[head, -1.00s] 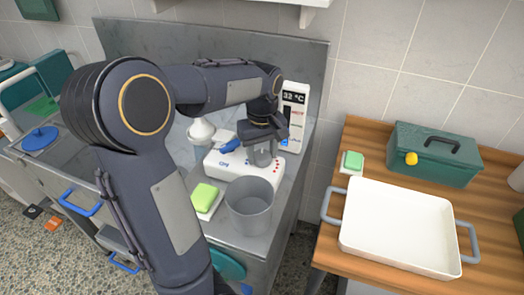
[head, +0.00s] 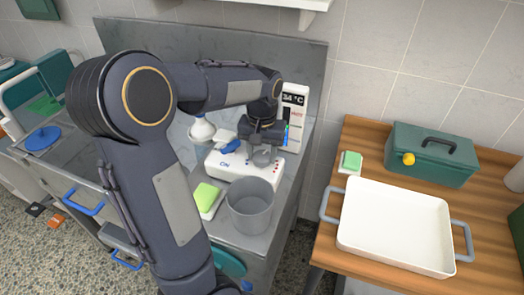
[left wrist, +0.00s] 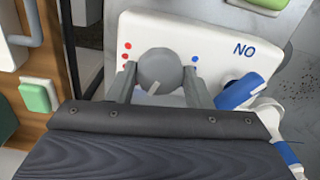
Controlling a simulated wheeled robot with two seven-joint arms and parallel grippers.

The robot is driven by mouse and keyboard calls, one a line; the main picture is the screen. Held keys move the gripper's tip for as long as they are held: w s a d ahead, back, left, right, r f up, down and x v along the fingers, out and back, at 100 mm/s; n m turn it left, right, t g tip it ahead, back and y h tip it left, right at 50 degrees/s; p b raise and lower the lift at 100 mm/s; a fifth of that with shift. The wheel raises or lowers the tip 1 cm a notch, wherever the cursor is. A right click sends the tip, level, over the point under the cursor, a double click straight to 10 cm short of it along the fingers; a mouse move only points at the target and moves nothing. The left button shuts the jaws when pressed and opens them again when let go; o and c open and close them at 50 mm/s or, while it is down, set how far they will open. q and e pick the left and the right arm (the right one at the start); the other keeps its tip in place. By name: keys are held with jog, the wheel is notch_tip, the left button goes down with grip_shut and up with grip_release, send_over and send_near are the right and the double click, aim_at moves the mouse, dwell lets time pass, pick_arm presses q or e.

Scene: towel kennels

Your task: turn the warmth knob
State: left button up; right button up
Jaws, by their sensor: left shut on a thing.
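The warmth knob (left wrist: 160,70) is a round grey dial with a pale pointer mark, on a white control box (left wrist: 215,45) with red and blue dots. It also shows small in the head view (head: 262,157). My left gripper (left wrist: 161,75) is shut on the knob, one finger on each side. In the head view the left gripper (head: 262,150) reaches down over the box (head: 231,166). A white display panel (head: 294,110) behind it reads about 34 °C, with HOT and a coloured bar partly hidden by the gripper. My right gripper is not in view.
A blue-handled lever (left wrist: 240,91) sits beside the knob. A grey bucket (head: 250,208) and green soap (head: 206,196) stand in front of the box. A white tray (head: 352,238) and green toolbox (head: 432,155) are on the wooden table at right.

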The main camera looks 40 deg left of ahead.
aim_at(261, 155)
pick_arm(q)
jog(key=shift+m, duration=0.3)
jog(key=o, duration=1)
jog(key=shift+r, duration=0.1)
notch_tip(261, 155, up, 8)
jog(key=shift+f, duration=0.15)
jog(key=shift+f, duration=0.1)
dwell(0.3)
